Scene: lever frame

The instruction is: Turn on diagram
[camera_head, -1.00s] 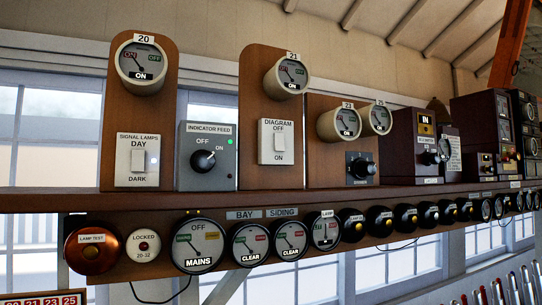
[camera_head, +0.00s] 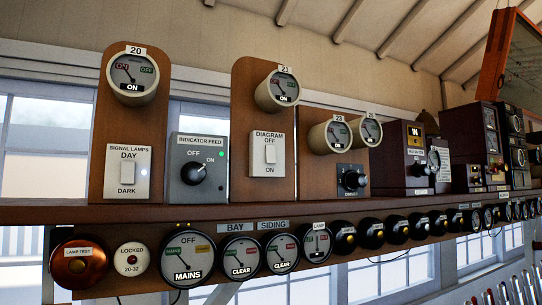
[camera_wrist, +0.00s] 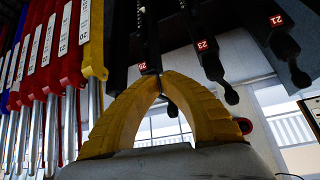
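The DIAGRAM switch (camera_head: 269,154) is a white plate with a small rocker, marked OFF above and ON below. It sits on a wooden board under the round gauge numbered 21 (camera_head: 279,90). I cannot tell which way the rocker is set. My gripper does not show in the head view. In the wrist view my gripper (camera_wrist: 162,80) has two yellow fingers whose tips meet, with nothing visible held between them. The switch is not visible in the wrist view.
The SIGNAL LAMPS switch (camera_head: 127,172) and INDICATOR FEED knob (camera_head: 195,172) are left of the DIAGRAM switch. A black knob (camera_head: 351,181) is to its right. Below the shelf (camera_head: 230,213) runs a row of gauges. Red levers (camera_wrist: 73,70) and black levers (camera_wrist: 205,50) surround my gripper's view.

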